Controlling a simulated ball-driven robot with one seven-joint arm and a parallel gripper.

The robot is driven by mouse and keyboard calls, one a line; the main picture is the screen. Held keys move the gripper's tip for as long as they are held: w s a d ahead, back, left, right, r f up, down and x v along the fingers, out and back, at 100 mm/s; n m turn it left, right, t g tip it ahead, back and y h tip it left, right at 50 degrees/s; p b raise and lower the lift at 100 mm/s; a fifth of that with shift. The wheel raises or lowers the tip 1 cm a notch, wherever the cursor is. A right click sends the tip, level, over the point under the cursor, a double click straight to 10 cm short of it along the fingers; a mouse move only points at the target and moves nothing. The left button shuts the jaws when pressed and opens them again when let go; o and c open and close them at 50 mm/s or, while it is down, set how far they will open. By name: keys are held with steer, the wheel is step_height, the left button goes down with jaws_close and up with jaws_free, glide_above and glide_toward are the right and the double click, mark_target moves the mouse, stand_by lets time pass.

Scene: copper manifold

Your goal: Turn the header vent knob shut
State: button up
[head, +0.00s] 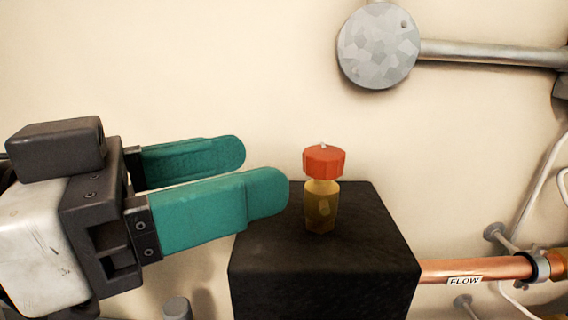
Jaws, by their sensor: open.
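The header vent knob (324,161) is red, faceted and round, with a small pale spot on its top. It sits on an upright brass body (321,208) that stands on a dark block (330,262). My gripper (258,172) comes in from the left with two teal fingers. It is open and empty. Its fingertips are left of the knob and do not appear to touch it. The nearer fingertip overlaps the block's back left edge in the picture.
A copper pipe (480,270) labelled FLOW leaves the block to the right, held by a clip (540,266). A grey round disc (378,45) with a metal pipe (490,53) is at upper right. White cables hang at the right edge. The cream wall above the knob is bare.

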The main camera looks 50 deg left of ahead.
steer(key=shift+s+a, duration=0.25)
steer(key=shift+s, duration=1.05)
